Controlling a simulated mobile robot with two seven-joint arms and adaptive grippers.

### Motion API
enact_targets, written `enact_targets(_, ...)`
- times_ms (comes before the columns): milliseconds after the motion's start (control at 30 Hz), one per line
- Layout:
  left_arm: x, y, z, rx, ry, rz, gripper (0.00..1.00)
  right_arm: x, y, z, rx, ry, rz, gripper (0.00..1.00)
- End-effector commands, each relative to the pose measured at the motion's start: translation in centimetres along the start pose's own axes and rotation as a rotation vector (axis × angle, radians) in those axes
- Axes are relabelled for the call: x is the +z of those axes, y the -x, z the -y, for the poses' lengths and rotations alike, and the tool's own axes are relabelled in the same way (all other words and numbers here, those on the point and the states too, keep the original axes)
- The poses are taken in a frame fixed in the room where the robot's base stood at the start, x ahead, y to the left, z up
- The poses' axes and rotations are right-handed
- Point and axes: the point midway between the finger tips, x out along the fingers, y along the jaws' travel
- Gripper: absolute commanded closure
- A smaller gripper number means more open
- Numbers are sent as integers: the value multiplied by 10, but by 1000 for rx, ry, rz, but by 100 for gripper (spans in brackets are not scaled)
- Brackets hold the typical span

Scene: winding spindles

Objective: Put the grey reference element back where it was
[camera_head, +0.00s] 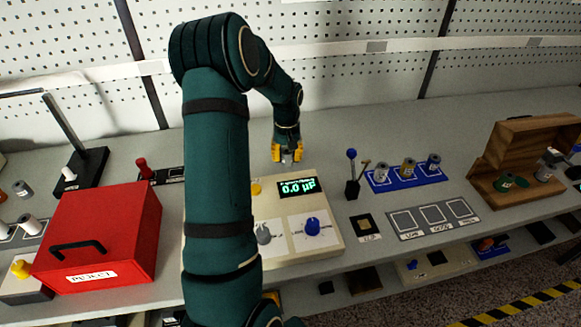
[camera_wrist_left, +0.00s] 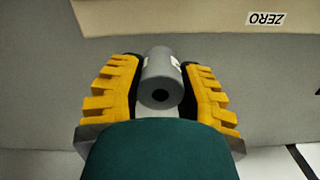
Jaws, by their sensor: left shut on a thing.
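In the head view the gripper is behind the cream meter box (camera_head: 325,232), whose display reads 0.0 µF; the element shows only as a small grey patch between the fingers. I cannot tell whether it touches the bench. My right gripper is not in view.
A red box (camera_head: 105,235) stands at left. At right are a blue tray (camera_head: 378,186) with three spindles, a grey tray (camera_head: 412,236) with square pads and an open wooden box (camera_head: 523,197). A blue-knobbed stand (camera_head: 352,188) is near the meter. The bench behind is clear.

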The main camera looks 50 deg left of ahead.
Motion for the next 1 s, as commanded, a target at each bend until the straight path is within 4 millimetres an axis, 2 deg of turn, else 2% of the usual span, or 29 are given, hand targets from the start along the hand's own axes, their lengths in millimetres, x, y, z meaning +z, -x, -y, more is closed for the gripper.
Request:
enact_targets(167, 0, -13, 0, 0, 0, 1, 100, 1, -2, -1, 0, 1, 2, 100)
enact_targets(400, -1, -42, 0, 0, 0, 2, 100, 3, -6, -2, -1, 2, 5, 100)
enact_targets(767, -1, -45, 0, 0, -1, 0, 100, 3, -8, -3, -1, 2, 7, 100)
enact_targets(800, -1, -45, 0, 0, 0, 0, 55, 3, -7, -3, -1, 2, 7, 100)
enact_targets(833, -1, -44, 0, 0, 0, 0, 45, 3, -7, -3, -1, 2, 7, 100)
enact_targets(867, -1, -44, 0, 0, 0, 0, 38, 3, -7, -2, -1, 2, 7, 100)
enact_targets(1000, -1, -44, 0, 0, 0, 0, 38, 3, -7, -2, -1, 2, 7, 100)
